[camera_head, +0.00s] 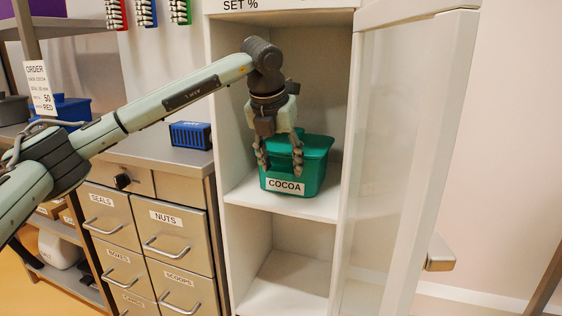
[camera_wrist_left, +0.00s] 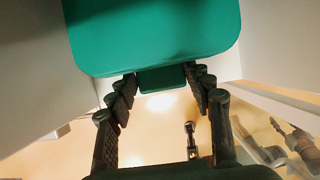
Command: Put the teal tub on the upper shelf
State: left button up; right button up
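The teal tub (camera_head: 312,175), labelled COCOA, is upright inside the white cabinet, at the upper shelf (camera_head: 310,208). Its base looks to be on the shelf or very close above it; I cannot tell which. My left gripper (camera_head: 280,168) points down at the tub's front left. In the left wrist view, the tub (camera_wrist_left: 155,35) fills the top, and the left gripper's fingertips (camera_wrist_left: 161,78) sit against both sides of its small tab, so it looks shut on the tub. The fingers hide part of the tub's front.
The glazed cabinet door (camera_head: 385,150) stands open on the right, with its handle (camera_head: 440,254) sticking out. The lower compartment (camera_head: 285,280) is empty. A blue bin (camera_head: 190,135) stands on the drawer counter (camera_head: 150,150) to the left. Free shelf room beside the tub is narrow.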

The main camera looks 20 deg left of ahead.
pick_arm(q)
jog(key=o, duration=0.5)
jog(key=shift+c, duration=0.2)
jog(key=v, duration=1.2)
jog(key=shift+r, duration=0.1)
